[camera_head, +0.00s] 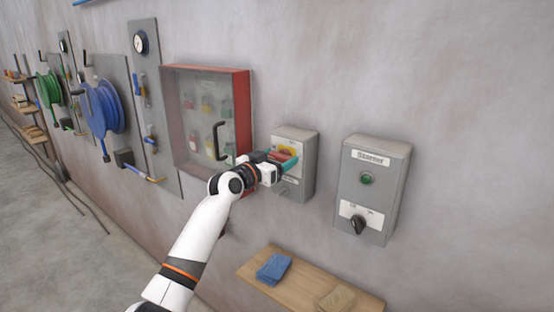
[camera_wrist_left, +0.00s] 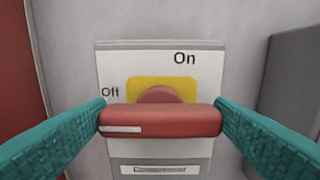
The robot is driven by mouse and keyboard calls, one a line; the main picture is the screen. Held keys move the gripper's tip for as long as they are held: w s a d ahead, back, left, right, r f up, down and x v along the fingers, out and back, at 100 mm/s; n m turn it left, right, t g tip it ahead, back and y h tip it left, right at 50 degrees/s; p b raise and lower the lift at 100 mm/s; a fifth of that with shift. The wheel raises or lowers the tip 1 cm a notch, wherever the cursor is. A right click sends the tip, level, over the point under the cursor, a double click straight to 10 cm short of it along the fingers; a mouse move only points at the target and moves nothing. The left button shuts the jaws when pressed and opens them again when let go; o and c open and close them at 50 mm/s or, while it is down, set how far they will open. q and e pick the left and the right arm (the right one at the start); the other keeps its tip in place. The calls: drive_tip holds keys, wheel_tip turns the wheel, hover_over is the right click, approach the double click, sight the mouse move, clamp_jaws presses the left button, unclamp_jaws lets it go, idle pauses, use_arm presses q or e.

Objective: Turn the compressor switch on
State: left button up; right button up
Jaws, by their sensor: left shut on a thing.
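The compressor switch is a grey wall box (camera_head: 309,164) with a red rotary handle (camera_wrist_left: 165,121) on a yellow plate (camera_wrist_left: 185,86). In the left wrist view the handle lies horizontal, and its white mark is at the left end, below the word "Off". The word "On" is printed above, right of centre. My left gripper (camera_head: 284,161) is at the front of the box, its teal fingers closed on both ends of the handle. In the head view the gripper partly hides the handle. My right gripper is not in view.
Right of the switch hangs another grey box (camera_head: 372,190) with a green button and black knob. To the left is a red-framed clear cabinet (camera_head: 242,110). Below, a wooden shelf (camera_head: 310,286) holds a blue cloth (camera_head: 273,269). Hose reels (camera_head: 103,107) hang farther left.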

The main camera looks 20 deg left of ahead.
use_arm(q)
drive_tip(key=shift+f+m+b, duration=0.2)
drive_tip(key=shift+m+b, duration=0.2)
drive_tip(key=shift+b, duration=0.4)
drive_tip(key=m+b, duration=0.3)
drive_tip(key=b, duration=0.2)
drive_tip(key=shift+f+m, duration=0.1)
drive_tip(key=shift+m, duration=0.3)
drive_tip(key=m+b, duration=0.1)
drive_tip(key=m, duration=0.1)
drive_tip(key=shift+d+m, duration=0.1)
drive_tip(key=shift+m, duration=0.3)
drive_tip(key=shift+m+b, duration=0.35)
drive_tip(key=shift+m, duration=0.55)
drive_tip(key=m, duration=0.2)
drive_tip(key=shift+r+m+p, duration=0.25)
drive_tip(key=shift+m+p, duration=0.05)
drive_tip(key=shift+p, duration=0.1)
drive_tip(key=m+p, duration=0.3)
drive_tip(key=m, duration=0.1)
drive_tip(key=shift+d+f+m, duration=0.1)
drive_tip(key=shift+m, duration=0.2)
drive_tip(key=shift+f+m+p, duration=0.15)
drive_tip(key=shift+m+p, duration=0.35)
drive_tip(key=shift+m, duration=0.3)
drive_tip(key=shift+s+f, duration=0.1)
drive_tip(key=o, duration=1)
